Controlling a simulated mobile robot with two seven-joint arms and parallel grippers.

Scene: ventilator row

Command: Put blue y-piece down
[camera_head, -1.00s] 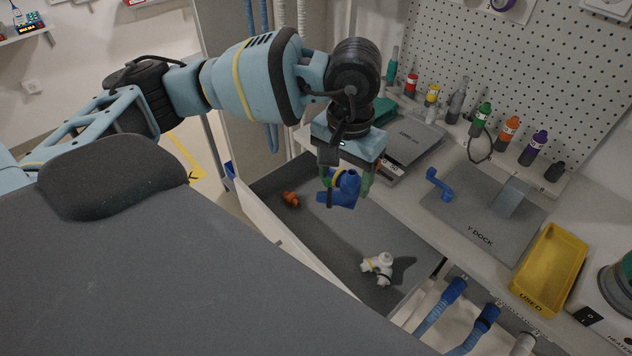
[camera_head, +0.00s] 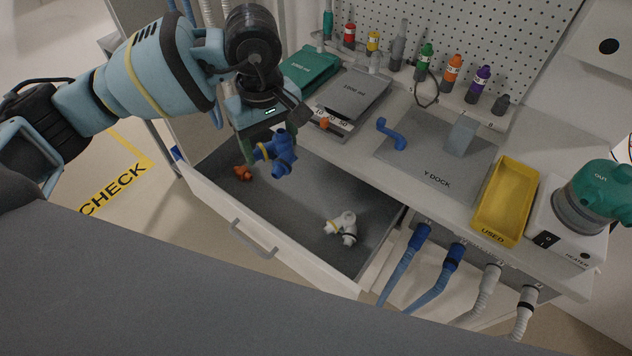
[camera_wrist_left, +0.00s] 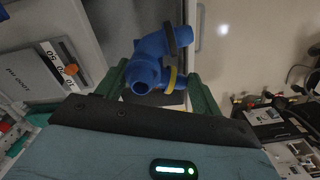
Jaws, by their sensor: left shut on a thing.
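The blue y-piece (camera_head: 282,158) has a yellow band and a dark band. My left gripper (camera_head: 268,146) is shut on it and holds it above the open drawer (camera_head: 285,195). In the left wrist view the blue y-piece (camera_wrist_left: 158,64) sits between the two green fingers of the left gripper (camera_wrist_left: 160,88). The Y DOCK pad (camera_head: 425,165) lies on the counter to the right, with a blue elbow-shaped holder (camera_head: 390,134) and a grey block (camera_head: 461,134) on it. My right gripper is not in view.
An orange piece (camera_head: 243,173) and a white y-piece (camera_head: 342,228) lie in the drawer. A yellow USED tray (camera_head: 505,200) and the heater (camera_head: 568,225) stand at the right. Hoses hang at the front edge.

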